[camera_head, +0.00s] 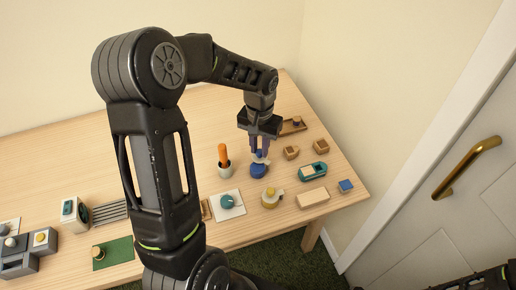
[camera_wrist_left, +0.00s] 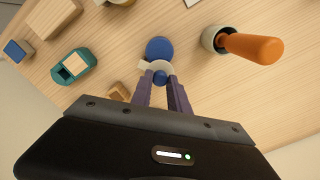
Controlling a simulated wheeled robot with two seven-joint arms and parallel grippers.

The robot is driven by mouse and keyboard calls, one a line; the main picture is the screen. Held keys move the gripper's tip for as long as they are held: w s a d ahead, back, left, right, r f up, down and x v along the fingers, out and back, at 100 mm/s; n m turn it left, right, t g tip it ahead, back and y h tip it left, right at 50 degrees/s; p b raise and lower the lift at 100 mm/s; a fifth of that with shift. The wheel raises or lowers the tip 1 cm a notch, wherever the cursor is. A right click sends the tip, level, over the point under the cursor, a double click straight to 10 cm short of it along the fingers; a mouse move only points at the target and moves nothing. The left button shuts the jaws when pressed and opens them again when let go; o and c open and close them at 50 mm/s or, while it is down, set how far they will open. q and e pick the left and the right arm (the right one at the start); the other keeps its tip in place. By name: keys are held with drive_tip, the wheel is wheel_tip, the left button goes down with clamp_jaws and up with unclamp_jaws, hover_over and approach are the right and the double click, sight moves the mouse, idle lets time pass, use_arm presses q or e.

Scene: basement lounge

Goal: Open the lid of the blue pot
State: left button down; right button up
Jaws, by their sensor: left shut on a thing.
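The blue pot (camera_head: 258,171) stands on the wooden table below my left gripper (camera_head: 260,152). In the left wrist view its round blue body (camera_wrist_left: 159,47) shows just beyond the fingertips. A pale lid piece (camera_wrist_left: 150,65) with a small blue knob (camera_wrist_left: 160,78) lies between the pot's body and my gripper. My left gripper (camera_wrist_left: 161,86) is shut on the knob, with its purple fingers on either side. The lid piece looks off-centre from the body; I cannot tell how far it is raised. My right gripper is not in view.
A cup with an orange handle (camera_head: 223,155) stands left of the pot. A yellow pot (camera_head: 269,199) stands in front. A teal holder (camera_head: 313,171), wooden blocks (camera_head: 312,199) and a small blue block (camera_head: 345,186) lie to the right. A wall is behind; a door (camera_head: 450,190) is at right.

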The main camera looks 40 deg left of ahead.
use_arm(q)
drive_tip(key=m, duration=0.1)
drive_tip(key=w+m, duration=0.1)
drive_tip(key=m, duration=0.2)
drive_tip(key=shift+w+d+m, duration=0.2)
drive_tip(key=shift+w+m, duration=0.05)
drive_tip(key=shift+m, duration=0.05)
drive_tip(key=shift+w+d+m, duration=0.2)
drive_tip(key=shift+w+m, duration=0.05)
drive_tip(key=shift+m, duration=0.75)
drive_tip(key=shift+w+d+m, duration=0.15)
drive_tip(key=shift+w+m, duration=0.05)
drive_tip(key=shift+m, duration=0.8)
drive_tip(key=c, duration=1.3)
unclamp_jaws()
drive_tip(key=shift+o, duration=0.2)
drive_tip(key=shift+r, duration=0.15)
wheel_tip(320, 180, up, 8)
drive_tip(key=shift+f, duration=0.2)
